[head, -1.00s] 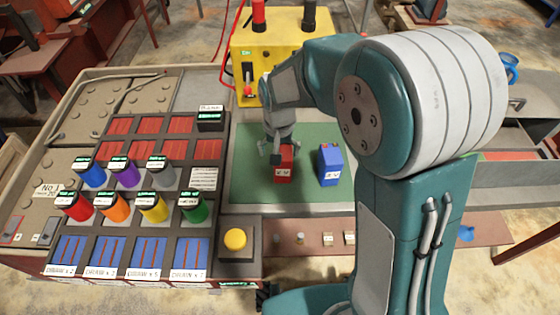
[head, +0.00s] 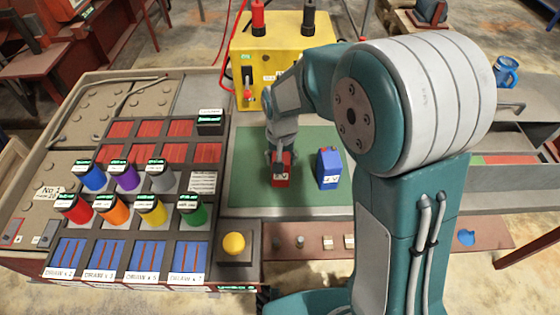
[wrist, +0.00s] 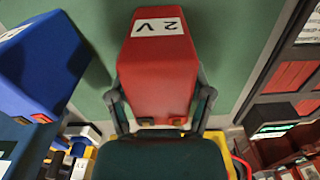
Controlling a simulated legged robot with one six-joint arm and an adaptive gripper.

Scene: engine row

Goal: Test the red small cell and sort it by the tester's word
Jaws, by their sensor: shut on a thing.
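The red small cell (head: 281,175), marked "2 V", is at the middle of the green mat (head: 250,192). My gripper (head: 279,157) comes down on it from the far side. In the wrist view, the red cell (wrist: 158,75) sits between the two fingers of my gripper (wrist: 160,108), which are shut on its sides. Two small metal contacts show at its near end. I cannot tell whether its base touches the mat. The yellow tester (head: 275,62) stands behind the mat, with a red post, a black post and a red-handled lever; its small displays are unreadable.
A blue cell (head: 329,168) stands on the mat just right of the red one. On the left, a dark sorting board (head: 112,232) holds several coloured canisters and red and blue slots. A yellow button (head: 234,243) is at the front. The mat's left part is clear.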

